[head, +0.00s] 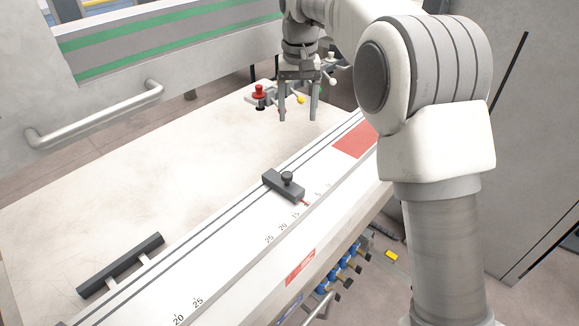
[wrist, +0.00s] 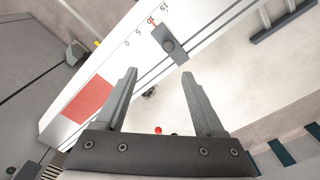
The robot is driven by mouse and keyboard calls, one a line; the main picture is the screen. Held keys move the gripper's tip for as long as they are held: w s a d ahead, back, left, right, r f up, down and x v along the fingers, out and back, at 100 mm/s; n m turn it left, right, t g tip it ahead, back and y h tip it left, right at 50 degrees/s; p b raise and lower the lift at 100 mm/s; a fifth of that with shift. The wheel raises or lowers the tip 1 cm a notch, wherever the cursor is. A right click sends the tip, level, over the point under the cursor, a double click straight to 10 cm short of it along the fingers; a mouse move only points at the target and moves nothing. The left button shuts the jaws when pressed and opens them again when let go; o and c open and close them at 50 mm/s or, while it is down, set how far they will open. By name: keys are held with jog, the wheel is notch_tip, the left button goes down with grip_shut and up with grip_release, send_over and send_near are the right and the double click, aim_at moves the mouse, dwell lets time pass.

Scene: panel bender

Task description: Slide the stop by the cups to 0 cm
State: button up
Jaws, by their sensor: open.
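A dark stop block (head: 284,185) with a round knob sits on the slotted rail along the table edge. Its thin red pointer lies at about the 10 mark of the printed scale (head: 283,227). The wrist view also shows the stop (wrist: 168,44), with the scale (wrist: 138,31) running down to 0 towards a red patch. My gripper (head: 298,117) is open and empty, above the table and beyond the stop in the head view. In the wrist view the open fingers (wrist: 159,74) point towards the rail, apart from the stop. I cannot tell which parts are the cups.
A red patch (head: 355,139) marks the rail past the scale's low end. A red knob (head: 259,91) and a yellow one (head: 300,99) stand near my gripper. A dark bar (head: 120,265) lies at lower left. Blue fittings (head: 345,264) sit below the edge. The tabletop (head: 150,185) is largely clear.

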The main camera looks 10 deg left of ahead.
aim_at(287, 174)
jog(key=a+f, duration=0.1)
jog(key=f, duration=1.2)
jog(key=w+a+f, duration=0.1)
jog(key=f, duration=0.6)
jog(key=shift+a+f, duration=0.1)
jog(key=shift+a, duration=0.25)
grip_shut()
dwell(0.6)
